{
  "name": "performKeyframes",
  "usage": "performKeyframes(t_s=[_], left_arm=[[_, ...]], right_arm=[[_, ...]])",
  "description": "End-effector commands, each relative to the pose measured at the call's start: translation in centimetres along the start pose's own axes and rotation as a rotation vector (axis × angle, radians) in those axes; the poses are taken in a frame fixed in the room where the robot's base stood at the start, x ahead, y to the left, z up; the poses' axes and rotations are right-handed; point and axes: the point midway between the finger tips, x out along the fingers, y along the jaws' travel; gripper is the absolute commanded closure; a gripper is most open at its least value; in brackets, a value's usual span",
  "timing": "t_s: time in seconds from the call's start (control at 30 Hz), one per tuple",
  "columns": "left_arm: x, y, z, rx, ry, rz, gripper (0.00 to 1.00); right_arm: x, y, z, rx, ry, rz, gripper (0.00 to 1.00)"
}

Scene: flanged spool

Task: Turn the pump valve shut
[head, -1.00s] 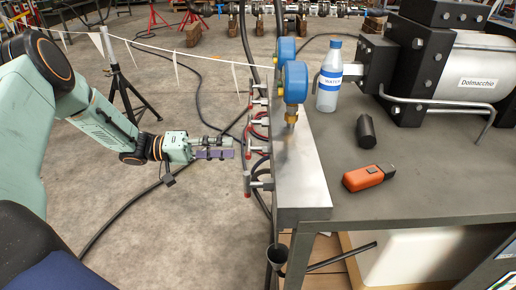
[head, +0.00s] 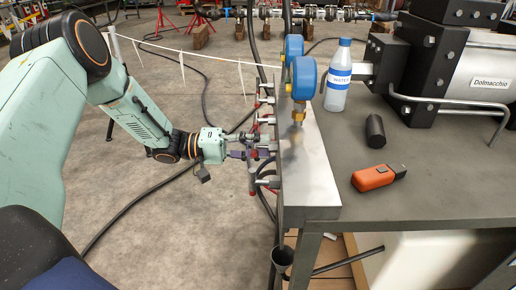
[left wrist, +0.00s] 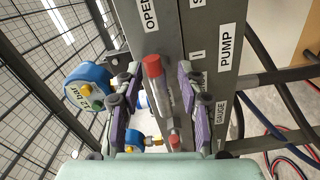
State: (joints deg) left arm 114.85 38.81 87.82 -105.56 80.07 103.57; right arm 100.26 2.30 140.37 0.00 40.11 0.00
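My left gripper (head: 258,147) is at the side of the metal valve panel (head: 312,175) on the bench edge. In the left wrist view its two purple-padded fingers (left wrist: 158,92) are spread apart, open. The panel carries a "PUMP" label (left wrist: 228,46), an "OPEN" label and a "GAUGE" label. A second red-tipped lever (left wrist: 175,140) shows lower between the fingers. Which lever is the pump's I cannot tell for sure. My right gripper is not in view.
Two blue gauges (head: 303,78) rise from the panel. A water bottle (head: 338,76), a black cylinder (head: 375,130) and an orange device (head: 374,178) stand or lie on the bench (head: 430,185). Hoses hang below the panel. The floor left of it is mostly clear.

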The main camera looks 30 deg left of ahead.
Motion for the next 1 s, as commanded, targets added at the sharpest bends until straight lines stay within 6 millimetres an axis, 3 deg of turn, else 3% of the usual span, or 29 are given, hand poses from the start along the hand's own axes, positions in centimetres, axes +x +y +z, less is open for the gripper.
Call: performKeyframes(t_s=[0.2, 0.67, 1.0], left_arm=[[0.01, 0.04, -0.03, 0.001, 0.001, 0.000, 0.62], [-0.03, 0.04, -0.04, 0.001, 0.001, 0.000, 1.00], [-0.05, 0.05, -0.06, 0.005, 0.002, 0.000, 1.00]], right_arm=[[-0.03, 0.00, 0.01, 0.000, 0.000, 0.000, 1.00], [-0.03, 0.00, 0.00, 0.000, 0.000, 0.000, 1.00], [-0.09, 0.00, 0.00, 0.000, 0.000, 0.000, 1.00]])
